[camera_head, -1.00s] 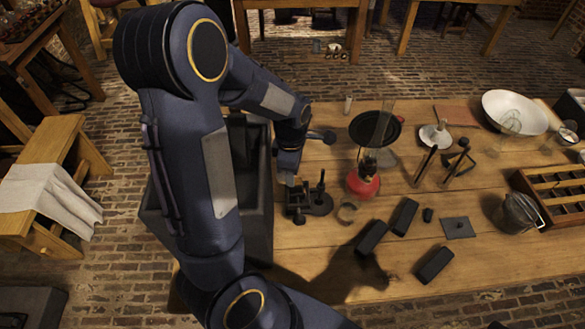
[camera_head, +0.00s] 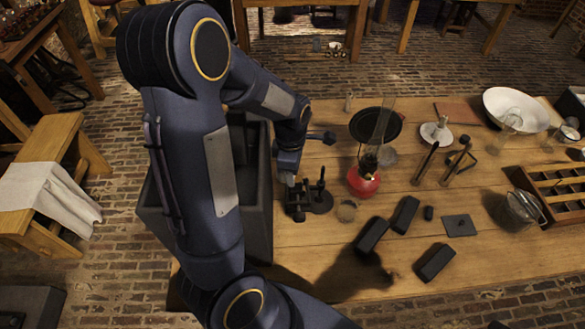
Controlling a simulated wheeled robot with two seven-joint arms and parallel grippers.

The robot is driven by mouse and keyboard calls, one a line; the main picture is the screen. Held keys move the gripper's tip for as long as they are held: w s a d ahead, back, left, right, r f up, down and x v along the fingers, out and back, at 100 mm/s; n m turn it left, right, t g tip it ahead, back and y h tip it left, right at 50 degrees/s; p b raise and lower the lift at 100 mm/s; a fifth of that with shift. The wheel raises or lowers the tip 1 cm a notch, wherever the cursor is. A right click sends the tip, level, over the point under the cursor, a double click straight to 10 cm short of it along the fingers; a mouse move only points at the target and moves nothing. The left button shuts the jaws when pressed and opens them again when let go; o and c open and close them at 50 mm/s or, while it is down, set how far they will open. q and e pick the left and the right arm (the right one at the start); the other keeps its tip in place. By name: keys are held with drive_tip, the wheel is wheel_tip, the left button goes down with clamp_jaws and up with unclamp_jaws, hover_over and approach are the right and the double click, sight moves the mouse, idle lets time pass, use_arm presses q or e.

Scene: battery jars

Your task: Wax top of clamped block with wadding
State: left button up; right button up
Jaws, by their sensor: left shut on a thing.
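My left arm comes in from the left and reaches over the left end of the wooden table. My left gripper (camera_head: 290,181) points down at a dark clamp (camera_head: 297,206) near the table's left edge. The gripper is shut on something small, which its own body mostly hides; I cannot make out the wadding. The clamped block is also too small and covered to tell apart from the clamp. A dark stand with an upright post (camera_head: 320,198) is just right of the clamp. My right gripper is not in view.
A red lamp with a glass chimney (camera_head: 364,180) stands right of the clamp, with a small glass jar (camera_head: 347,210) nearer. Several black blocks (camera_head: 405,215) lie front centre. A white basin (camera_head: 515,110) and a compartment tray (camera_head: 555,195) are at the right.

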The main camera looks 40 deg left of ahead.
use_arm(q)
drive_tip(key=shift+f, duration=0.35)
